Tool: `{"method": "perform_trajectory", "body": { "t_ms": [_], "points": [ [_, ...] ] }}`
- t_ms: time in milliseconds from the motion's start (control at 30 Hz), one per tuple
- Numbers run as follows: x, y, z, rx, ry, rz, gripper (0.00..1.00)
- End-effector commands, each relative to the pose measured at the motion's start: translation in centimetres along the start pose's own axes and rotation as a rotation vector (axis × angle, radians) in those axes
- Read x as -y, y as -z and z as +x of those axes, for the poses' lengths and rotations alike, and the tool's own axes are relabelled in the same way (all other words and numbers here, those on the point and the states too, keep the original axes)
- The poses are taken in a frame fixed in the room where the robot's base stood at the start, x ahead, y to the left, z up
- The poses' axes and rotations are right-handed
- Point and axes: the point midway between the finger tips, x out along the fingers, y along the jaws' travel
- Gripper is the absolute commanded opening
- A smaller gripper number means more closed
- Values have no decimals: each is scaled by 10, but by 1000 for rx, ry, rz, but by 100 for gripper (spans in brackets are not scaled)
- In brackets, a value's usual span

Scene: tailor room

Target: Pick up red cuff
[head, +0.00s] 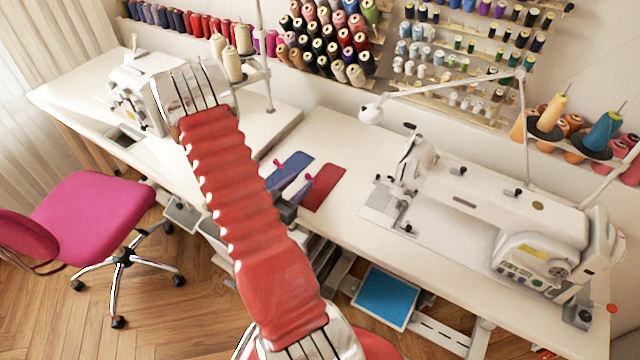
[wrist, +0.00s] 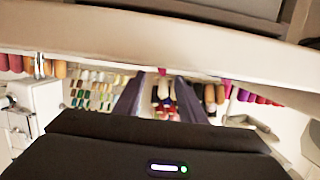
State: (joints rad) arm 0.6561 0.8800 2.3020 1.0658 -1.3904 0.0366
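The red cuff (head: 323,188) lies flat on the white sewing table, with a small pink tab at its left edge. A blue cuff (head: 290,170) with a similar pink tab lies just left of it. My gripper (wrist: 160,82) is open and empty in the wrist view, its two grey fingers apart. In the head view my red arm hides most of the gripper. A dark grey part, perhaps a finger, shows beside the arm at the table's front edge, below and left of the red cuff. Neither cuff can be made out in the wrist view.
A white sewing machine (head: 490,215) stands right of the cuffs, and another machine (head: 140,95) stands at the left. A jointed lamp (head: 372,113) reaches over the table. Thread racks (head: 460,60) line the wall. A pink chair (head: 95,205) stands at the left.

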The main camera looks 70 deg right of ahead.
Motion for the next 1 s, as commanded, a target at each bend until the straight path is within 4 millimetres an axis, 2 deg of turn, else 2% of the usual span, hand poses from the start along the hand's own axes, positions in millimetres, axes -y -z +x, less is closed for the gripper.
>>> {"method": "perform_trajectory", "body": {
  "t_ms": [467, 567, 833, 1000],
  "points": [
    [0, 0, 7, 0, -1, 0, 37],
    [0, 0, 13, 0, -1, 0, 37],
    [0, 1, 46, 1, -2, 1, 37],
    [0, 1, 57, 0, 0, -1, 37]
  ]
}}
